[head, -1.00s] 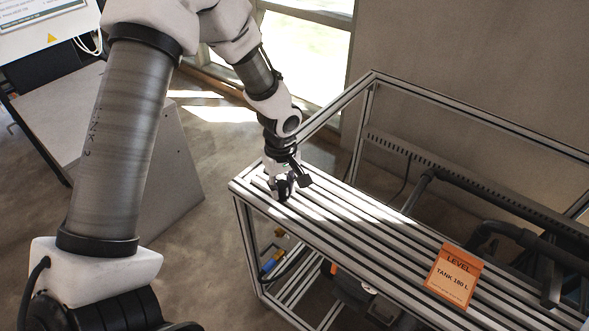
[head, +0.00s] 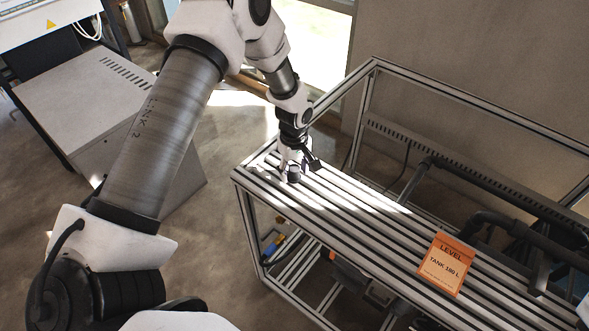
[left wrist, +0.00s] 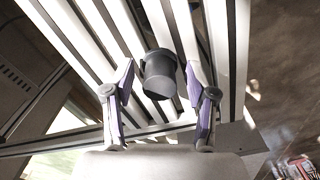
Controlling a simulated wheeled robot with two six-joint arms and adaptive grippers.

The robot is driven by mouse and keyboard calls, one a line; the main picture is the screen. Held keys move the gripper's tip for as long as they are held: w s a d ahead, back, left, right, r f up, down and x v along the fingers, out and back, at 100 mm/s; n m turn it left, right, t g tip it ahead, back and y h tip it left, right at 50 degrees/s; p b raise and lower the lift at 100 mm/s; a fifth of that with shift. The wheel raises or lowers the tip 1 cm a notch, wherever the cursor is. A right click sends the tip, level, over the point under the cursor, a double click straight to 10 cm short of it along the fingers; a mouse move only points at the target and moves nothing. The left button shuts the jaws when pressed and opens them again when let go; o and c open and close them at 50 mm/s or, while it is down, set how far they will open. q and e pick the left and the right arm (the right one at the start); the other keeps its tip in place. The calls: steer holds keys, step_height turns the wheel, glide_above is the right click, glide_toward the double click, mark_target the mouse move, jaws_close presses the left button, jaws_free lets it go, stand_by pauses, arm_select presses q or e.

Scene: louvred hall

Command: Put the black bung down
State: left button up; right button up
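The black bung (head: 293,178) stands on the slatted top of the metal frame (head: 340,205), near its left end. In the left wrist view the bung (left wrist: 159,76) is a short dark cylinder with a wider end. My left gripper (head: 292,172) is at the bung. In the left wrist view its two fingers (left wrist: 160,66) are spread on either side of the bung, with a small gap on each side. The bung's contact with the slats is partly hidden from the wrist camera. My right gripper is in neither view.
An orange sign reading "LEVEL TANK 180 L" (head: 446,264) is on the slatted top further right. Dark pipes (head: 500,225) run behind it. Frame posts and rails (head: 368,90) rise at the back. The slats between bung and sign are clear.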

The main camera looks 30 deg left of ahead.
mark_target(294, 169)
arm_select(q)
steer(key=shift+r, duration=0.1)
step_height(294, 169, up, 12)
steer(key=b, duration=0.2)
steer(key=shift+b, duration=0.4)
